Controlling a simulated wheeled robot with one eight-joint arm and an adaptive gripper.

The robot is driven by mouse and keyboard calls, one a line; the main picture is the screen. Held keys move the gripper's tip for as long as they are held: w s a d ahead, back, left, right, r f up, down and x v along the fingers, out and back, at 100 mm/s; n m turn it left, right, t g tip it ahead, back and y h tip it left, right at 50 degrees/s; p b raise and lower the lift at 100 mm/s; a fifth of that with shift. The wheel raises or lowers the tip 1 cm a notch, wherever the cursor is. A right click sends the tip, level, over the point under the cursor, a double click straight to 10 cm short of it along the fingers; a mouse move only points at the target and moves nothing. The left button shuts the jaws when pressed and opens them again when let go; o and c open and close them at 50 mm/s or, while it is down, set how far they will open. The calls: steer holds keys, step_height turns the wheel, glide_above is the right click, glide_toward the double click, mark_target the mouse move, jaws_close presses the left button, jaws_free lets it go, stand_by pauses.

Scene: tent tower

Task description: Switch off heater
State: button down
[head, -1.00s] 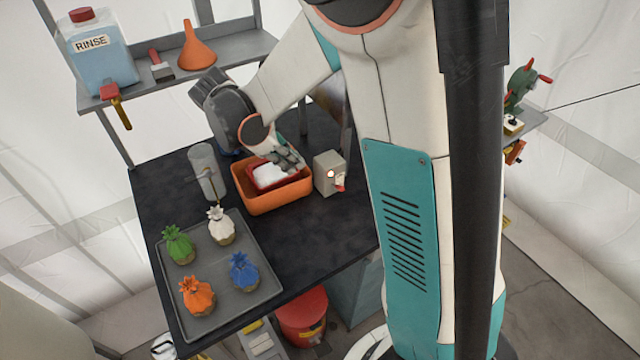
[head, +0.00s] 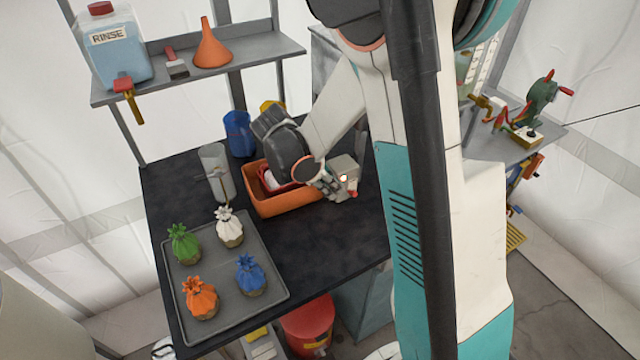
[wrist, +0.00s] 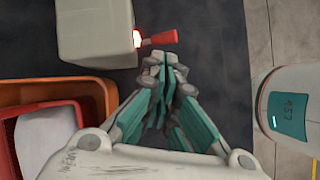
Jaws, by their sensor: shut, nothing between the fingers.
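The heater's grey control box (head: 345,170) stands on the dark table, right of the orange tub. It has a lit indicator and a red lever; the box (wrist: 95,30) and the lever (wrist: 160,38) also show in the wrist view. The lever sticks out sideways from the box face by the glowing light. My gripper (head: 345,196) is in front of the box, near the lever. In the wrist view my gripper (wrist: 163,68) is shut and empty, its tips just below the lever. I cannot tell whether they touch it.
The orange tub (head: 285,207) holds a red tray with white content, close to my gripper. A grey tray (head: 225,318) with several coloured wrapped bundles lies at the front left. A clear cylinder (head: 213,165) stands behind it. A shelf (head: 262,55) is above.

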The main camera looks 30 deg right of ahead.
steer(key=shift+s+d+f, duration=0.25)
steer(key=shift+d+f, duration=0.2)
steer(key=shift+d, duration=0.35)
